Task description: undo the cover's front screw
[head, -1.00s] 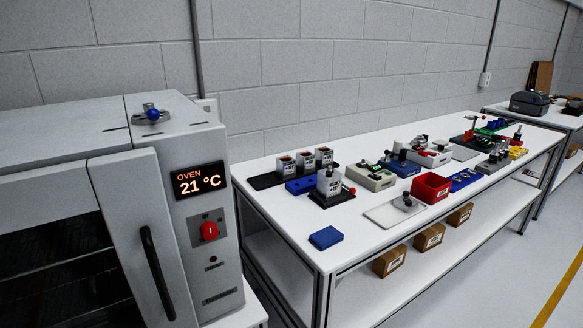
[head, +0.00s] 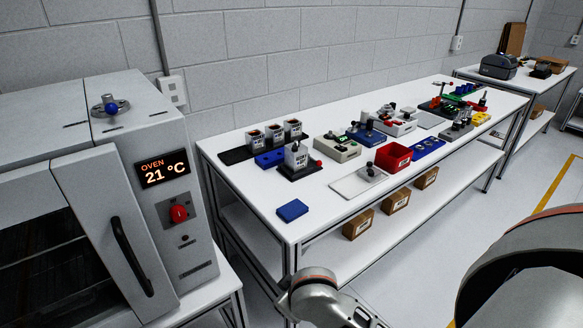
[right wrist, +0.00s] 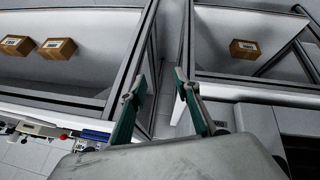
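I cannot make out the cover or its front screw at this distance. The white workbench (head: 262,193) holds several small units and trays. My right gripper (right wrist: 160,77) shows in the right wrist view with two green-padded fingers spread apart and nothing between them. It is away from the units on the bench top. Links of my own arm show at the bottom and lower right of the head view, without a gripper. My left gripper is in neither current view.
A grey oven (head: 160,210) stands at the left. On the bench are a blue block (head: 292,210), a grey unit on a black base (head: 297,156), a white plate (head: 349,186) and a red bin (head: 393,157). Cardboard boxes (head: 359,224) sit on the lower shelf. A second bench stands behind right.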

